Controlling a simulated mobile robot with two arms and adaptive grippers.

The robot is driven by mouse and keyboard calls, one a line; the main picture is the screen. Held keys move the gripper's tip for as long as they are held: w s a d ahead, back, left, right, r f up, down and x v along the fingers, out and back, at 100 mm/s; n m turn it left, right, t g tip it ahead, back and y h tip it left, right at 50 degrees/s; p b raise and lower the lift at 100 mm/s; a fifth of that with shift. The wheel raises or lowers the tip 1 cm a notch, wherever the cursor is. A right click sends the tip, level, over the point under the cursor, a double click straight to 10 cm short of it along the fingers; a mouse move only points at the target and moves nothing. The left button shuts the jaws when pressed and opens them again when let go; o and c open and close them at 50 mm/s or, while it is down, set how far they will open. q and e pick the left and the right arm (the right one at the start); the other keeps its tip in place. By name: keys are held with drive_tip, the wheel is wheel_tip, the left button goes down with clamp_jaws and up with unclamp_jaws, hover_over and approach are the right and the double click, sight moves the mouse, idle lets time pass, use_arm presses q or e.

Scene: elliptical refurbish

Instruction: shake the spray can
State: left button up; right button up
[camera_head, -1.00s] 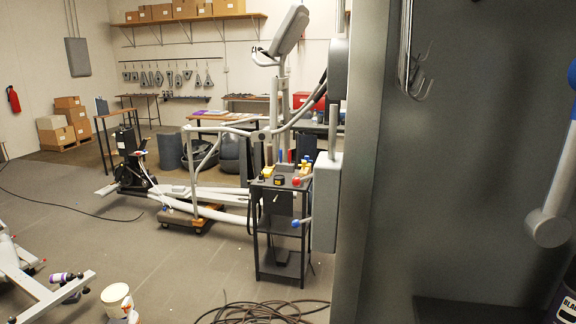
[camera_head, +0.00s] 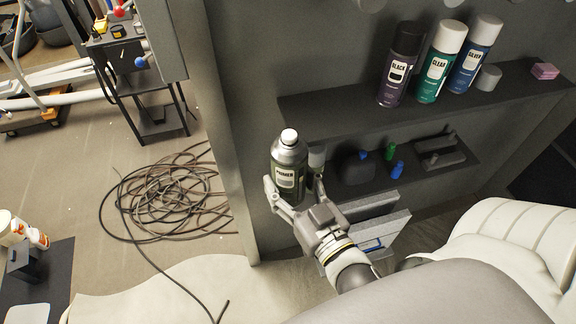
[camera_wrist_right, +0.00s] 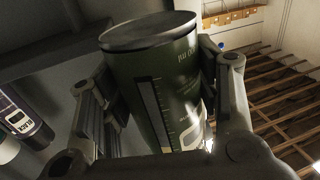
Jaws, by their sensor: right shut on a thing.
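The spray can (camera_head: 289,168) is dark green-grey with a white nozzle and a "PRIMER" label. In the head view it is nearly upright, in front of the left end of the shelves. My right gripper (camera_head: 291,202) is shut on its lower part. In the right wrist view the can (camera_wrist_right: 155,85) sits between the two fingers, with its label partly turned away. My left gripper is not in view.
Black (camera_head: 400,65), clear (camera_head: 440,62) and silver (camera_head: 477,55) spray cans stand on the upper shelf (camera_head: 345,112). Small blue and green bottles stand on the lower shelf (camera_head: 440,172). Coiled cable (camera_head: 165,195) lies on the floor at left.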

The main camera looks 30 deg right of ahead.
wheel_tip(320, 180, down, 9)
wheel_tip(320, 180, up, 9)
drive_tip(key=shift+w+f, duration=0.1)
drive_tip(key=shift+r, duration=0.3)
wheel_tip(320, 180, down, 9)
wheel_tip(320, 180, up, 9)
drive_tip(key=shift+f, duration=0.1)
drive_tip(key=shift+s+d, duration=0.1)
drive_tip(key=shift+s, duration=0.1)
drive_tip(key=shift+w, duration=0.15)
